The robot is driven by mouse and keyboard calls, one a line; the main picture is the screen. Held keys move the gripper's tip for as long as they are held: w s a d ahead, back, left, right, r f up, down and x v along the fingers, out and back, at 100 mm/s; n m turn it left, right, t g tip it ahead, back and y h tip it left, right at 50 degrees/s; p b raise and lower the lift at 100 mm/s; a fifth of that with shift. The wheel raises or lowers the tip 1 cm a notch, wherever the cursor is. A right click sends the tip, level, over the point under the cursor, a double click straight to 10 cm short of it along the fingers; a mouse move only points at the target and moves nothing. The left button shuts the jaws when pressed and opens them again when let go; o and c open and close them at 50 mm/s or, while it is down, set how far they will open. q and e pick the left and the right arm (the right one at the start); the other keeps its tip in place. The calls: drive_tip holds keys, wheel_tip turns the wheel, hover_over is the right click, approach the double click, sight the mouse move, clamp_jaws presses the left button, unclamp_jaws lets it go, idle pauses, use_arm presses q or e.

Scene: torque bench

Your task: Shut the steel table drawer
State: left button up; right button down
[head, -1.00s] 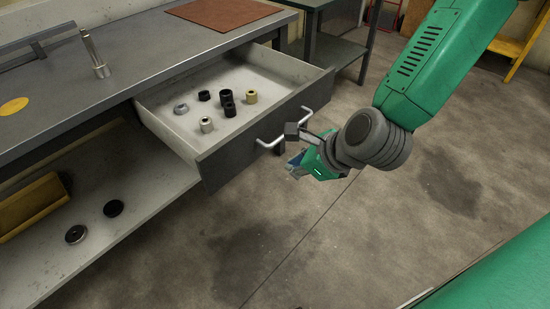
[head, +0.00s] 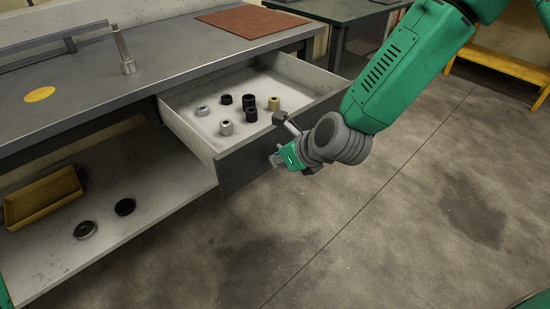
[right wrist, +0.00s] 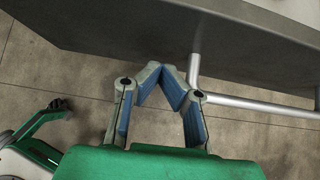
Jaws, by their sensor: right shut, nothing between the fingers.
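The steel table drawer (head: 208,146) stands pulled out from under the grey table, with several small sockets inside. Its dark front panel (head: 240,172) faces my right arm. My right gripper (head: 273,160) is in front of this panel, low and near its middle. In the right wrist view the fingers (right wrist: 164,68) are shut with tips together and nothing between them. The tips are close to the panel (right wrist: 130,25), beside one end of the silver bar handle (right wrist: 255,104); I cannot tell whether they touch. In the head view my wrist hides the handle.
The grey tabletop (head: 80,105) holds a brown mat (head: 253,21) and an upright steel tool (head: 124,52). A lower shelf (head: 150,185) carries a yellow tray (head: 42,200) and two dark round parts. The concrete floor in front is clear.

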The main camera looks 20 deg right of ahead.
drive_tip(key=shift+w+a, duration=0.2)
drive_tip(key=shift+w, duration=0.3)
drive_tip(key=shift+d, duration=0.15)
